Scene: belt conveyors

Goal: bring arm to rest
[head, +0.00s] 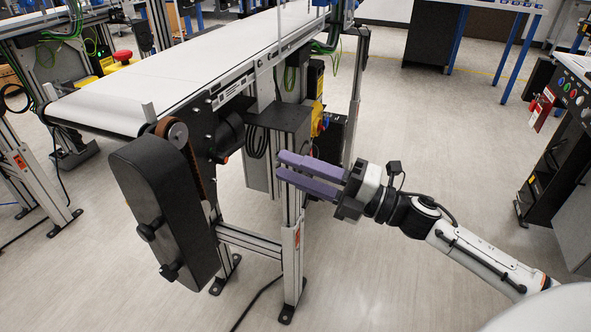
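My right gripper (281,165) has two purple fingers that point left in the head view. A gap shows between the fingers and nothing is in it, so it is open and empty. My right arm (480,257) comes in from the lower right, white with black joints. The fingertips appear in front of the conveyor's metal leg (291,240); I cannot tell how far apart they are. My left gripper and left arm are not in view.
A belt conveyor (170,78) with a bare white belt runs from the left to the back. Its black drive housing (165,210) hangs at the near end. A control panel cabinet (565,140) stands at the right. Open floor (460,130) lies between them.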

